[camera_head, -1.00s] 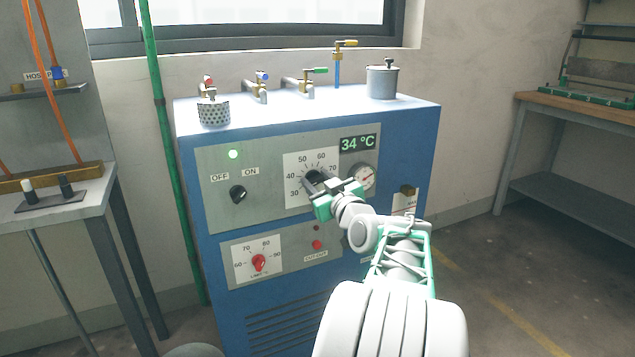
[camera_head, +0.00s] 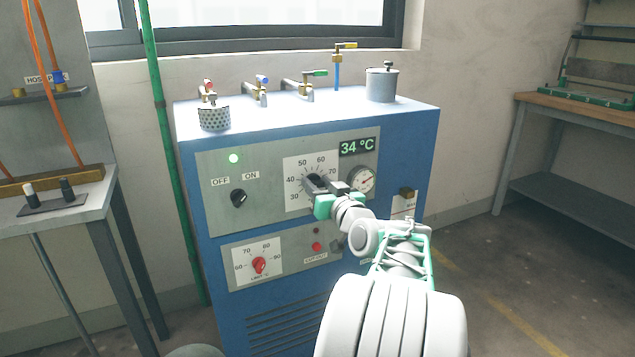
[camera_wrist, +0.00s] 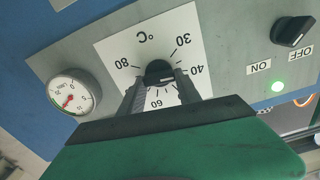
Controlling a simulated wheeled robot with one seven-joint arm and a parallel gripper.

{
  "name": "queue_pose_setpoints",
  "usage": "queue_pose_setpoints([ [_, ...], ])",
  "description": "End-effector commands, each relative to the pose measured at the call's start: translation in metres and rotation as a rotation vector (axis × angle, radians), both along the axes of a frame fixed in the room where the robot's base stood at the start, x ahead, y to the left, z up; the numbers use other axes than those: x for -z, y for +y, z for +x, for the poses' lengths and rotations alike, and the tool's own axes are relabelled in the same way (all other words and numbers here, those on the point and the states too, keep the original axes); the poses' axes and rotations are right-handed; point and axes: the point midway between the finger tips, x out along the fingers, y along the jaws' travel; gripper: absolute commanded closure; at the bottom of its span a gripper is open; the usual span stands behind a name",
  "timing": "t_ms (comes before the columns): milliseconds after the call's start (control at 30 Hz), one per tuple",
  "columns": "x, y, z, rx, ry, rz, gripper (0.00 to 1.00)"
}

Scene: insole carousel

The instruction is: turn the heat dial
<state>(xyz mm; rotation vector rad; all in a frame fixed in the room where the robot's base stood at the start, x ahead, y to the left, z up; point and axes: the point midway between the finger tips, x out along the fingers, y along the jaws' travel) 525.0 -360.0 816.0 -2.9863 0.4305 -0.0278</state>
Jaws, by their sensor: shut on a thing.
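The heat dial (camera_wrist: 160,72) is a black knob on a white plate (camera_wrist: 146,44) marked in °C from 30 to 80. In the head view the dial (camera_head: 313,180) is partly hidden behind my fingers. My gripper (camera_head: 325,186) reaches it from the right. In the wrist view the two dark fingers of my gripper (camera_wrist: 160,84) stand on either side of the knob and are shut on it. The display (camera_head: 357,146) above reads 34 °C.
A red limit knob (camera_head: 259,264) and a red cut-out button (camera_head: 316,246) are below.

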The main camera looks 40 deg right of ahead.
Motion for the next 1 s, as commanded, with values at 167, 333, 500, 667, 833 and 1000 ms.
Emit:
queue_pose_setpoints([
  [167,-0.0014,-0.0008,-0.0002,0.000,-0.044,0.160,1.00],
  [333,-0.0015,-0.0016,-0.0005,-0.001,-0.085,0.300,1.00],
  [500,-0.0003,-0.0022,-0.0008,0.000,-0.118,0.413,1.00],
  [667,0.0007,-0.0025,-0.0008,-0.001,-0.141,0.488,1.00],
  [833,0.0019,-0.0025,-0.0010,-0.001,-0.154,0.533,1.00],
  [1000,0.0026,-0.0025,-0.0010,-0.001,-0.159,0.551,1.00],
])
